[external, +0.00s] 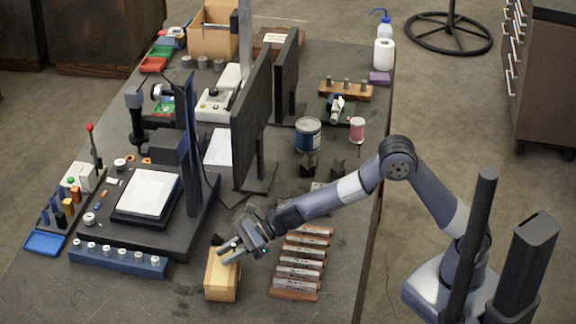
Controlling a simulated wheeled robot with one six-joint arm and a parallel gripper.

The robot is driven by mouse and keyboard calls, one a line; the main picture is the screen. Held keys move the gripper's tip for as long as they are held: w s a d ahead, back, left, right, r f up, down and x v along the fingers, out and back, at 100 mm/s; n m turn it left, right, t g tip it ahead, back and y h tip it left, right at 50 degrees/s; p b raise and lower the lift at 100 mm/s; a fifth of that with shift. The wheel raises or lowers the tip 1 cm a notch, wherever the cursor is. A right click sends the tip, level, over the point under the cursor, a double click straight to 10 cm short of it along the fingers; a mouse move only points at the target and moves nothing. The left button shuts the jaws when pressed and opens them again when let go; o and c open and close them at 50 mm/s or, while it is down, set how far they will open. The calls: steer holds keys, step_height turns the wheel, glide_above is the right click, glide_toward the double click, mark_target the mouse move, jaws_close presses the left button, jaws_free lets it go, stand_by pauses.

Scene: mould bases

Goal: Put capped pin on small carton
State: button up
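My gripper (224,252) is over the far end of a small tan box (222,283), which looks like the small carton, near the front of the bench. Its two fingers point left and look spread apart, with nothing clearly visible between them. A small dark piece (217,239) shows just beyond the fingertips; I cannot tell what it is or whether it touches the carton. Several small light-topped pieces stand in a blue rack (118,261) at the left. I cannot tell which thing is the capped pin.
A slatted row of metal bars (301,263) lies right of the carton. Dark upright panels (251,120) and a black stand with a white plate (148,192) rise behind and left. A blue tin (308,135) and a pink-labelled spool (357,130) stand farther back. Bare bench lies left of the carton.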

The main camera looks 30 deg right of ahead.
steer(key=b+v, duration=0.2)
steer(key=v, duration=1)
steer(key=shift+b, duration=0.35)
steer(key=p+x, duration=0.2)
steer(key=x, duration=0.9)
steer(key=shift+a+p, duration=0.4)
steer(key=shift+w+a+f+b, duration=0.1)
steer(key=shift+f+b, duration=0.25)
steer(key=shift+f, duration=0.05)
steer(key=shift+r+p, duration=0.25)
steer(key=shift+p, duration=0.05)
